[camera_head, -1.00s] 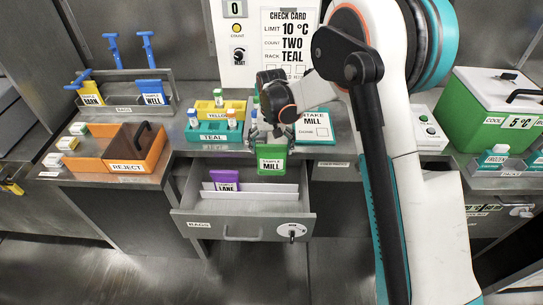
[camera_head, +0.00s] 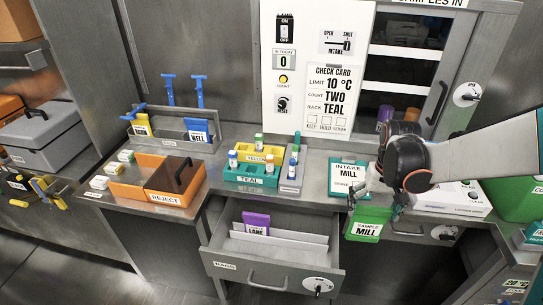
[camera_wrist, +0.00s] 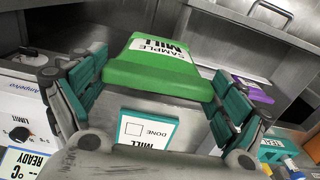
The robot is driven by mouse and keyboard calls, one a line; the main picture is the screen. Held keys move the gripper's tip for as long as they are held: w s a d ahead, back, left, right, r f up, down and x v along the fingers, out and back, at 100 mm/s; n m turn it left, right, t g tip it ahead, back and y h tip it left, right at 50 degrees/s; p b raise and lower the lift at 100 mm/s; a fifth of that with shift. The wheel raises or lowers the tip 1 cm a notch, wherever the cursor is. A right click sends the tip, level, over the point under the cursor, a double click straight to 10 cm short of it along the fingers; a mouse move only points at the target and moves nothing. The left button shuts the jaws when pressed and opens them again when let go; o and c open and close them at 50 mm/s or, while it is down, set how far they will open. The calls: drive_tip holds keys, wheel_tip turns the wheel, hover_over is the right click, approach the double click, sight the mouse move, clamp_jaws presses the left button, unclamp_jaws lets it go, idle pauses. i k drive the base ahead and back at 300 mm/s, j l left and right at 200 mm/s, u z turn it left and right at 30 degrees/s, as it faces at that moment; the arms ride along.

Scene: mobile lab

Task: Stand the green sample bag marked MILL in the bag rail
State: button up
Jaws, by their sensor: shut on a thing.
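The green sample bag marked MILL (camera_head: 368,225) hangs from my gripper (camera_head: 374,196) at the right of the open drawer, in front of the bench edge. In the wrist view the bag (camera_wrist: 160,75) lies between the two teal-padded fingers of my gripper (camera_wrist: 155,90), which are shut on it. The bag rail (camera_head: 172,130) stands at the back left of the bench. It holds a yellow bag marked BARN (camera_head: 142,125) at its left end and a blue bag marked WELL (camera_head: 197,130) at its right. The rail between them looks free.
An orange REJECT bin (camera_head: 160,193), teal TEAL rack (camera_head: 250,176) and yellow rack (camera_head: 256,155) stand between bag and rail. The open BAGS drawer (camera_head: 270,275) holds a purple LANE bag (camera_head: 256,221). A green-edged MILL intake card (camera_head: 347,177) lies behind the held bag.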

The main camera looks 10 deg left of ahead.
sight(172, 144)
drive_tip(key=j, duration=2)
